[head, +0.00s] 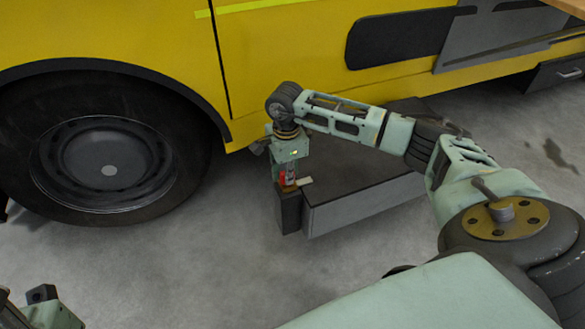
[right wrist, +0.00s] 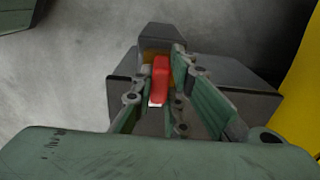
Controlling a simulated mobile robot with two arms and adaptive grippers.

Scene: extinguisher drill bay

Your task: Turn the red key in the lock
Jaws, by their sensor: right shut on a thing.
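The red key (right wrist: 160,78) stands between the two fingers of my right gripper (right wrist: 155,90) in the right wrist view, and the gripper is shut on it. A brass-coloured piece, seemingly the lock (right wrist: 149,57), shows behind the key on top of a dark post. In the head view, the red key (head: 289,182) is a small red spot under my right gripper (head: 288,178), which points down at the post. The fingers hide part of the key and lock, so the key's angle is hard to tell. A piece of my left gripper (head: 50,308) shows at the bottom left corner; its fingertips are not visible.
The dark post (head: 289,213) stands at the end of a low grey box (head: 365,202) beside the yellow vehicle (head: 290,50). A large black wheel (head: 100,160) is to the left. A small pale piece (head: 304,181) lies beside the key. The concrete floor in front is clear.

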